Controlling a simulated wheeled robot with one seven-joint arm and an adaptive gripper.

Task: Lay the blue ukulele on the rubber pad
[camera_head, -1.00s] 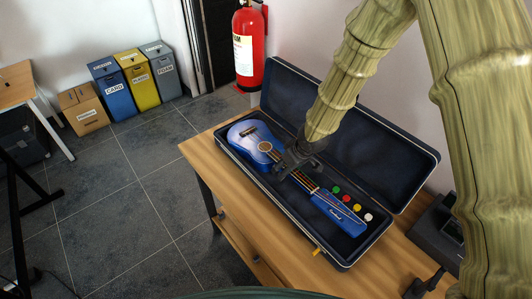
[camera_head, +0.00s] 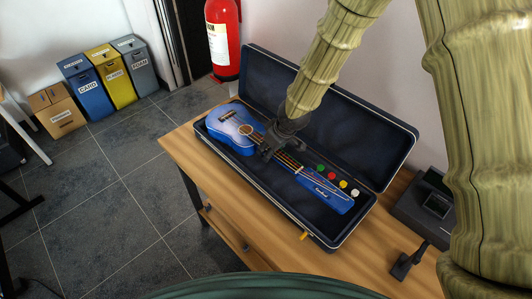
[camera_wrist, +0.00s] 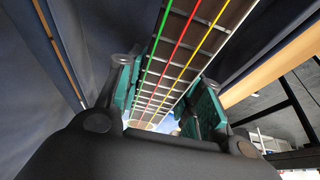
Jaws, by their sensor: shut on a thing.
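The blue ukulele (camera_head: 232,128) is in, or just above, the open dark case (camera_head: 291,219) on the wooden table; I cannot tell if it is clear of the lining. Its body is at the left end and its blue headstock at the right. My gripper (camera_head: 274,146) is shut on the ukulele's neck, just right of the body. In the wrist view, the fretboard (camera_wrist: 178,75) with its coloured strings runs between the green finger pads of my gripper (camera_wrist: 165,105). I cannot make out a rubber pad in either view.
The case's raised lid (camera_head: 350,120) stands behind the ukulele. Several coloured knobs (camera_head: 332,175) show beside the headstock. A dark device (camera_head: 425,208) and a small black object (camera_head: 405,264) are on the table at right. A fire extinguisher (camera_head: 222,40) and bins (camera_head: 88,90) stand behind and left.

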